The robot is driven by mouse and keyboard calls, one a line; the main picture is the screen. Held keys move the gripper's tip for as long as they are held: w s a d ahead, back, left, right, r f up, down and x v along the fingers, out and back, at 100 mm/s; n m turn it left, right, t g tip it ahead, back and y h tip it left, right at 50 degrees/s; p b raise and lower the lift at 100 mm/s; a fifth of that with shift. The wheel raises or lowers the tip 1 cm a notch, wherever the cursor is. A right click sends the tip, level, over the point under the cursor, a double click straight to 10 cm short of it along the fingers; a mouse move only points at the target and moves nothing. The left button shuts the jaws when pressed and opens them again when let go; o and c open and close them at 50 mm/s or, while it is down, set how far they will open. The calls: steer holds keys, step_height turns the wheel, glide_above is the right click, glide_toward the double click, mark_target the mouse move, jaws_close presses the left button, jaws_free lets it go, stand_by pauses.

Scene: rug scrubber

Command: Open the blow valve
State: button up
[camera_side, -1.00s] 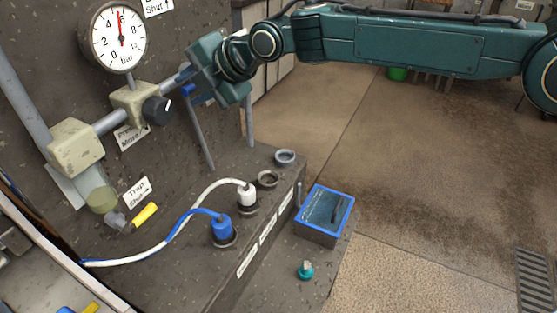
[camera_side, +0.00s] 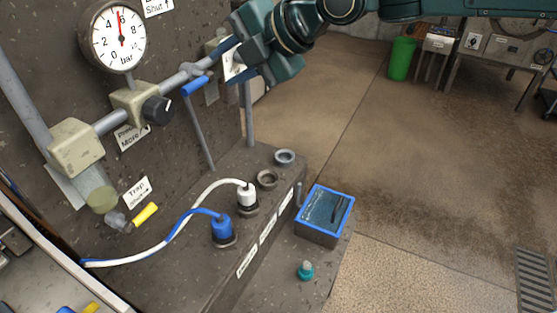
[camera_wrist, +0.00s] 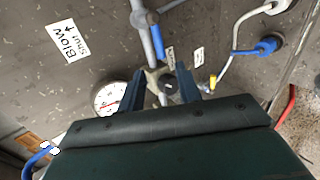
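A blue lever handle (camera_side: 195,86) sits on the grey pipe (camera_side: 110,122) in the side view and lies roughly along it. In the wrist view the same blue handle (camera_wrist: 157,42) runs beside the pipe. A white label reading "Blow" and "Shut" with an arrow (camera_wrist: 68,42) is on the panel left of the pipe; part of a "Shut" label (camera_side: 158,6) shows at the top of the side view. My gripper (camera_side: 248,50) is up and right of the handle, apart from it.
A pressure gauge (camera_side: 113,38) and black knob (camera_side: 156,110) are left along the pipe. Below are a yellow trap handle (camera_side: 145,214), blue plug (camera_side: 222,230), white plug (camera_side: 247,198) with cables, and upright grey rods (camera_side: 199,132). A blue-rimmed box (camera_side: 322,215) stands right.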

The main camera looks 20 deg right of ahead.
steer(key=shift+v, duration=0.9)
steer(key=v, duration=0.9)
steer(key=shift+d, duration=0.1)
